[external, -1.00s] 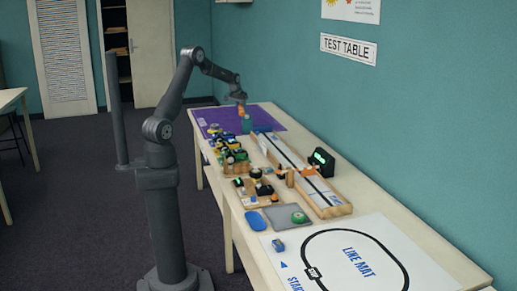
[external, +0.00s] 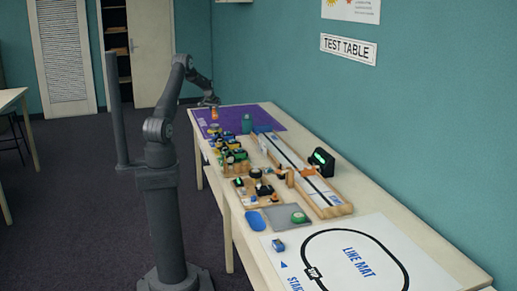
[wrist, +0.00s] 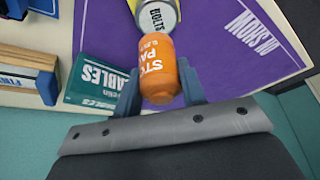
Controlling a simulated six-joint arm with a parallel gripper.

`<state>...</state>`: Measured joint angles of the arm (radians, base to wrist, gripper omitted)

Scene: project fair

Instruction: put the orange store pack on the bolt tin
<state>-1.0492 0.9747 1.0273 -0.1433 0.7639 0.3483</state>
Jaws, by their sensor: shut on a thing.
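The orange store pack (wrist: 158,68) is held between the two blue fingers of my gripper (wrist: 159,84) in the wrist view. In the external view the pack (external: 214,114) hangs below my gripper (external: 211,101) at the far end of the table.
A purple mat (external: 268,115) lies under this area. A wooden track (external: 290,165) and several small parts (external: 228,146) occupy the table's middle. The right part of the mat is clear.

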